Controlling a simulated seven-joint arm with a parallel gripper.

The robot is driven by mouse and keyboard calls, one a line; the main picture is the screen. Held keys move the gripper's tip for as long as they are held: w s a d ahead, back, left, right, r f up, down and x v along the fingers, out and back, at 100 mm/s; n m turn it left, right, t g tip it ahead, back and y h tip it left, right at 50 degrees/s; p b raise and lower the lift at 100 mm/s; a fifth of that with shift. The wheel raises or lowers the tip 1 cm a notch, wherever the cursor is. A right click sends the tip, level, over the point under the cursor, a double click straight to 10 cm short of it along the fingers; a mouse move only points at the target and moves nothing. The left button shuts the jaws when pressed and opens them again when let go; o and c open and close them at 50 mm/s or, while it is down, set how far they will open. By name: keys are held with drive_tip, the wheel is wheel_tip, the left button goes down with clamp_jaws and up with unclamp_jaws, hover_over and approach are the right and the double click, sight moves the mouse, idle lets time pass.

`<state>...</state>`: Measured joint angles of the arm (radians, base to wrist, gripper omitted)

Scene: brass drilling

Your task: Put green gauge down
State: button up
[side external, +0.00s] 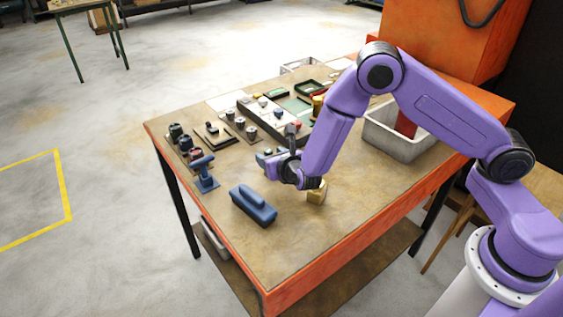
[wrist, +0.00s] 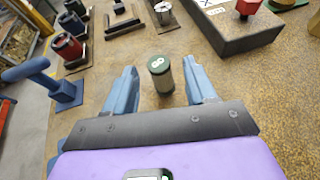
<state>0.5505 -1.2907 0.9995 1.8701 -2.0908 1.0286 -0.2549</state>
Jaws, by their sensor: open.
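The green gauge (wrist: 161,76) is a short cylinder with a dark green top carrying a pale mark and a greyish body. In the wrist view it appears to stand upright on the table, between the blue fingers of my gripper (wrist: 160,64). The fingers are open, with a visible gap on both sides of the gauge. In the side view my gripper (side external: 268,159) is low over the middle of the table, and I cannot make out the gauge there.
A blue stand (side external: 205,174) is left of my gripper, with several dark and red cylinders on bases behind it. A blue handled block (side external: 253,205) and a brass piece (side external: 316,193) lie nearer the front. A grey bin (side external: 398,145) is right.

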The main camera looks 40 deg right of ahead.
drive_tip(key=v, duration=0.7)
drive_tip(key=shift+s+a+r, duration=0.1)
drive_tip(key=shift+s+r, duration=0.05)
drive_tip(key=shift+s, duration=0.15)
drive_tip(key=shift+r, duration=0.1)
drive_tip(key=s+d+r+m+g+h, duration=0.4)
drive_tip(key=s+d+r+m+g, duration=0.1)
drive_tip(key=s+d+r+m, duration=0.45)
drive_tip(key=s+r+m+g+y, duration=0.1)
drive_tip(key=s+m+g+y, duration=0.6)
drive_tip(key=s, duration=1.6)
drive_tip(key=m+g, duration=0.1)
drive_tip(key=m, duration=0.3)
drive_tip(key=shift+r+m, duration=0.35)
drive_tip(key=shift+r, duration=0.05)
